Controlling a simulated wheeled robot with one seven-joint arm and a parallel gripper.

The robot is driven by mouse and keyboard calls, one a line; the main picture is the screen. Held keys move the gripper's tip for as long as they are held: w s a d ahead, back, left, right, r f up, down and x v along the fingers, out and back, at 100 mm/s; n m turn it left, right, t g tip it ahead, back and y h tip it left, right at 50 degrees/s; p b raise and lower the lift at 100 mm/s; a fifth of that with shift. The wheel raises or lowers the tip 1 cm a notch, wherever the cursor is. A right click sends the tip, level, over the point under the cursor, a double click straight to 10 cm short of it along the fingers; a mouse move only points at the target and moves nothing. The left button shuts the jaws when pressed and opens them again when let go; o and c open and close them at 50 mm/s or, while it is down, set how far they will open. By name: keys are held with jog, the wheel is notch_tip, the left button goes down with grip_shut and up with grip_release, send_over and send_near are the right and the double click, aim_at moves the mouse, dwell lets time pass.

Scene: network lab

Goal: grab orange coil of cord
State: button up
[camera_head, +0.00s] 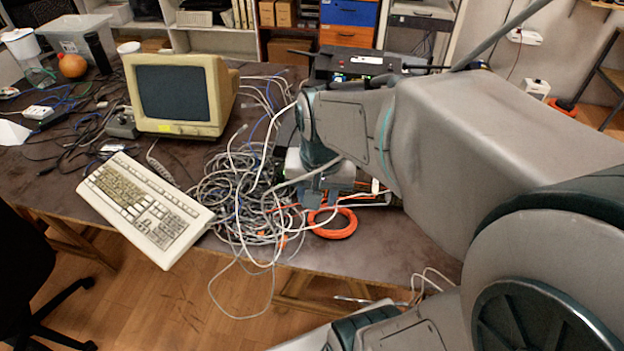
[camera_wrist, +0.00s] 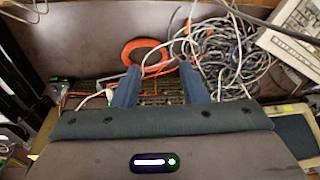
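The orange coil of cord (camera_head: 333,223) lies flat on the dark table near its front edge, just right of a grey cable heap. It also shows at the top of the wrist view (camera_wrist: 146,54), beyond the fingertips. My gripper (camera_head: 322,200) is above and just behind the coil in the head view. In the wrist view my gripper (camera_wrist: 158,77) has its two blue fingers wide apart, with no object held between them. The coil is apart from the fingers as far as I can see. My arm hides part of the table to the right.
A tangled heap of grey cables (camera_head: 240,195) touches or nearly touches the coil's left side. A beige keyboard (camera_head: 145,208) and an old monitor (camera_head: 178,95) stand further left. A black router (camera_head: 355,64) stands behind. Bare table (camera_head: 400,245) lies right of the coil.

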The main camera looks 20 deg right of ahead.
jog(key=w+d+f+m+g+b, duration=0.2)
jog(key=w+d+f+m+b, duration=0.3)
jog(key=d+f+m, duration=0.6)
send_over(343, 232)
jog(key=shift+m, duration=0.4)
jog(key=f, duration=0.5)
jog(key=f+p, duration=0.1)
jog(key=f, duration=0.3)
jog(key=shift+w+f, duration=0.2)
jog(key=shift+f, duration=0.15)
jog(key=f, duration=0.4)
jog(key=shift+s, duration=0.25)
jog(key=shift+f, duration=0.65)
grip_shut()
